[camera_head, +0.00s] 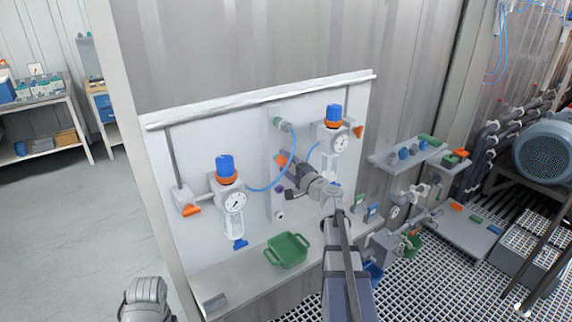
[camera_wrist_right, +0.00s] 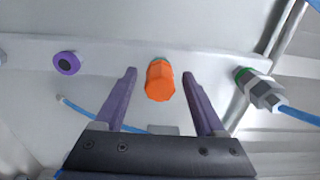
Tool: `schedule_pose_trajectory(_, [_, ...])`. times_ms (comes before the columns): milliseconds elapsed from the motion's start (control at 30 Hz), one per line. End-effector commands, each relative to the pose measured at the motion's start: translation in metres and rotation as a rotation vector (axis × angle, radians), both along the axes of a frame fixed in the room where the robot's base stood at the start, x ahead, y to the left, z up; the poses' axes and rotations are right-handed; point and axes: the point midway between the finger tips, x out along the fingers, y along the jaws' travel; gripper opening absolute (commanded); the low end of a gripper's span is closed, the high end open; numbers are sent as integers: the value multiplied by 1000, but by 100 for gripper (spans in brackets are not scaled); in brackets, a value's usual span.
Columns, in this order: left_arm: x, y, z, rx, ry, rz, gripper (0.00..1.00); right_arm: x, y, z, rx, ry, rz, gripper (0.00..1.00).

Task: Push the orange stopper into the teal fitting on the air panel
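The orange stopper (camera_wrist_right: 160,82) sits on the air panel's pale strip, with a thin rim of the teal fitting (camera_wrist_right: 159,60) showing behind it in the right wrist view. How deep it sits is hidden. The stopper also shows small in the head view (camera_head: 281,159). My right gripper (camera_head: 287,175) is at the panel. In the wrist view its two purple-grey fingers (camera_wrist_right: 161,78) stand open on either side of the stopper, with a visible gap on each side. Only a grey part of my left arm shows at the bottom left of the head view; its fingers are not visible.
The white air panel (camera_head: 185,150) carries two blue-topped regulators (camera_head: 226,170) (camera_head: 334,112). A purple fitting (camera_wrist_right: 66,63) and a green fitting (camera_wrist_right: 257,85) with blue tube flank the stopper. A green tray (camera_head: 287,249) stands on the ledge below. Shelves (camera_head: 385,162) are at right.

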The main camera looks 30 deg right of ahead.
Motion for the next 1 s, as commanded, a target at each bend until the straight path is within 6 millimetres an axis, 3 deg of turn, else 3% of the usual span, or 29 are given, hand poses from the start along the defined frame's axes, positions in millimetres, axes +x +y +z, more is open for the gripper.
schedule_pose_trajectory(467, [0,0,0,0,0,0,46,-9,-1,0,0,0,-2,79])
schedule_pose_trajectory(833, [0,0,0,0,0,0,46,-65,-4,0,0,0,-3,79])
schedule_pose_trajectory(1000, [0,0,0,0,0,0,46,-78,-6,0,0,0,-1,79])
